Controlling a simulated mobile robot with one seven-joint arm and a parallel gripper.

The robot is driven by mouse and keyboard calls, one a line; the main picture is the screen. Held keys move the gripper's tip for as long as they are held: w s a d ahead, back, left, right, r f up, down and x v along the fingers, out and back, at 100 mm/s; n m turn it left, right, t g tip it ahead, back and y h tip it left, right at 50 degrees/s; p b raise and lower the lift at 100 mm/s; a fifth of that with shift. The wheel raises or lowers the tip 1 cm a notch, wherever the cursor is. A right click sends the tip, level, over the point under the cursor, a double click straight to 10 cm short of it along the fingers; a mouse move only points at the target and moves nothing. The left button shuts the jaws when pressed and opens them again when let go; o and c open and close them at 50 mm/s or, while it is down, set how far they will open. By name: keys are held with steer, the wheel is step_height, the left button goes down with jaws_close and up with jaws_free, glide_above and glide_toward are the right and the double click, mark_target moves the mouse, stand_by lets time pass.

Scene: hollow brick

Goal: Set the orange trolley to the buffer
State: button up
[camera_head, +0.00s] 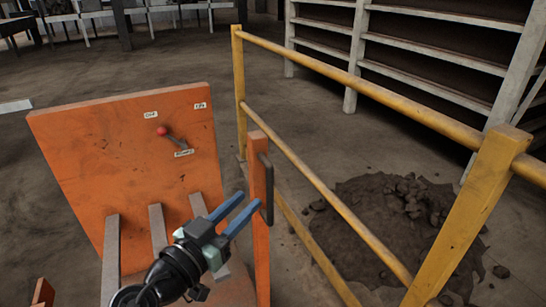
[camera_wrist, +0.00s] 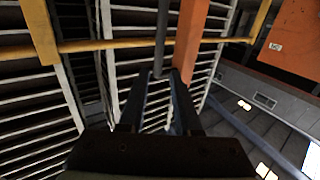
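The orange trolley shows in the head view as a tall orange panel (camera_head: 90,150) at the left and an orange post (camera_head: 259,235) to its right. A dark handle (camera_head: 267,190) is fixed to the post; its bar (camera_wrist: 161,35) also shows in the wrist view. The panel carries a lever with a red knob (camera_head: 162,130), tilted to the upper left, among three small labels too small to read surely. My gripper (camera_head: 250,200) has its blue fingers apart beside the handle. In the wrist view the bar's end appears between the fingertips (camera_wrist: 161,75); contact cannot be told.
A yellow railing (camera_head: 330,63) runs just right of the post and towards the front right. Beyond it lie a dark heap of clay or earth (camera_head: 390,225) and large racks (camera_head: 440,45). Grey slats (camera_head: 158,228) lean by the panel.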

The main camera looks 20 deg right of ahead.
steer(key=x, duration=1.2)
steer(key=shift+d, duration=0.15)
steer(key=shift+c, duration=0.3)
jaws_close()
stand_by(0.7)
